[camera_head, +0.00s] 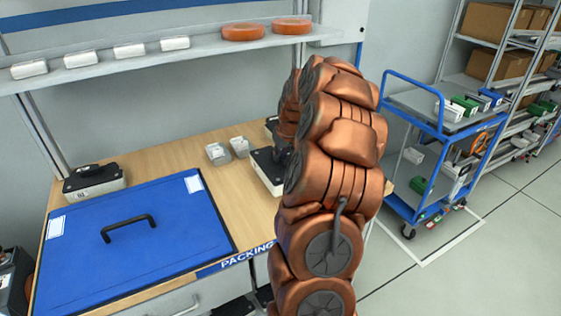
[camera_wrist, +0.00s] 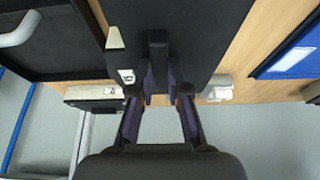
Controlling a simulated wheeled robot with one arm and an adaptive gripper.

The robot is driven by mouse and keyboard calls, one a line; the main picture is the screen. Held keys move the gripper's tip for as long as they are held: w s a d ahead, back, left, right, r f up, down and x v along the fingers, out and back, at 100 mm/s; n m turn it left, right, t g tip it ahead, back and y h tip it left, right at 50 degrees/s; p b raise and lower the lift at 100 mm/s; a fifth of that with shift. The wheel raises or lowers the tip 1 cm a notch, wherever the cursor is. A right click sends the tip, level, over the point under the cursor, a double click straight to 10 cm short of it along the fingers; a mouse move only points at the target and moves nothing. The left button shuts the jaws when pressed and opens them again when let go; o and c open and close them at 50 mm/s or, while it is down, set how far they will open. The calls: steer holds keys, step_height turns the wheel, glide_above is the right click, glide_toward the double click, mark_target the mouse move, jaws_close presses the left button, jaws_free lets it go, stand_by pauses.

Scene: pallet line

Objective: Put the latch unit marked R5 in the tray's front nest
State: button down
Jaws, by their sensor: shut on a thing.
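A latch unit with a black top and pale body (camera_head: 266,178) is on the wooden bench, partly hidden behind my arm. In the wrist view its black top (camera_wrist: 200,35) is below my gripper (camera_wrist: 159,88), whose fingers are shut on its upright black grip. A white patch on it is too small to read. A second latch unit (camera_head: 95,181) stands behind the blue lid at the left; its mark is unclear. I cannot make out the tray's front nest. A dark panel with a pale handle (camera_wrist: 22,28), at the wrist view's left, may be the tray.
A flat blue lid (camera_head: 178,232) with a black handle covers the bench's left part. Small clear-and-white pieces (camera_head: 217,153) lie behind the held unit. A shelf (camera_head: 200,48) above carries white blocks and orange discs. A blue cart (camera_head: 405,107) stands right, beyond my arm.

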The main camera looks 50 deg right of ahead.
mark_target(282, 159)
step_height(282, 159, down, 2)
steer(key=shift+f+p, duration=0.25)
steer(key=shift+p, duration=0.55)
steer(key=shift+f, duration=0.45)
steer(key=shift+f, duration=0.15)
steer(key=c, duration=1.1)
jaws_free()
steer(key=shift+c, duration=0.2)
